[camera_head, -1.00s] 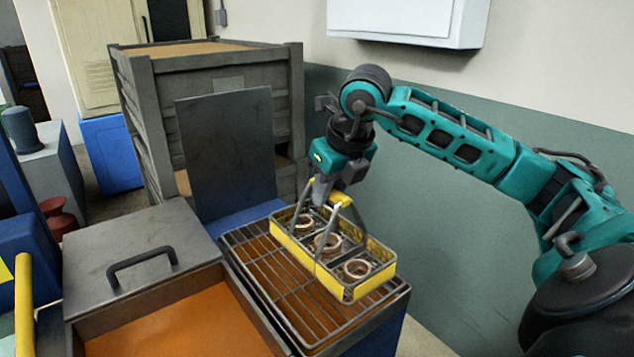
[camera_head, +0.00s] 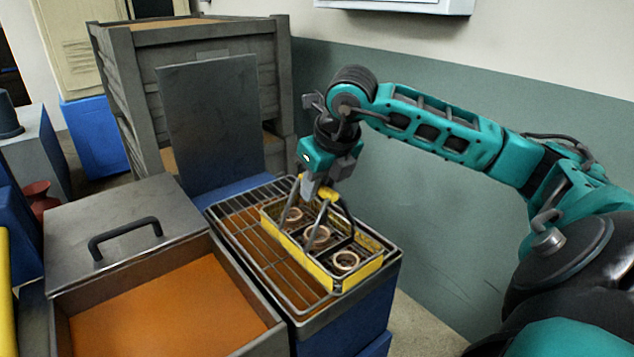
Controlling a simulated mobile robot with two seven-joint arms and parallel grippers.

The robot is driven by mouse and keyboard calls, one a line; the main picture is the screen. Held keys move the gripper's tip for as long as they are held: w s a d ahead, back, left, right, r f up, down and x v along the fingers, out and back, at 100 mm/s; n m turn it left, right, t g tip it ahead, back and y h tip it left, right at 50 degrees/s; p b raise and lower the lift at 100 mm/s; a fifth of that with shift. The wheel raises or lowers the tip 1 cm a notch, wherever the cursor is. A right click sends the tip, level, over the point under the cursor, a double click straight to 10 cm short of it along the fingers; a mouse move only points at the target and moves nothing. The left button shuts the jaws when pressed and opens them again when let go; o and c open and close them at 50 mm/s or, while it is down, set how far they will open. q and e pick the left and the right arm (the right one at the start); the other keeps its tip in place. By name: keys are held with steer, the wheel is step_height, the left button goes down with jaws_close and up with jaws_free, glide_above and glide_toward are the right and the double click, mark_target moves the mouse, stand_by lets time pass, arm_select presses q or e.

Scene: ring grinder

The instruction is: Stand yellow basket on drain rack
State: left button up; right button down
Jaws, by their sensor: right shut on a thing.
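The yellow basket (camera_head: 318,276) is a long open tray with yellow sides, and several copper-coloured rings lie in it. It is upright over the right part of the drain rack (camera_head: 243,220), a wire grid above an orange-brown pan. It looks to be at the rack's level; whether it touches the wires cannot be told. My right gripper (camera_head: 318,194) is shut on the yellow grip of the basket's handle, above the basket. The fingertips partly hide the grip. My left gripper is not in view.
Left of the rack is an open tank (camera_head: 165,310) with orange contents and a handled grey lid (camera_head: 115,235). A dark upright panel (camera_head: 212,120) stands behind the rack, with a grey crate (camera_head: 120,75) behind it. The wall is at the right.

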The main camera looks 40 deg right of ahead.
steer(key=shift+r, duration=0.1)
steer(key=c, duration=1)
jaws_free()
steer(key=shift+o, duration=0.6)
steer(key=p+v, duration=0.1)
steer(key=v, duration=1.2)
steer(key=shift+a, duration=0.1)
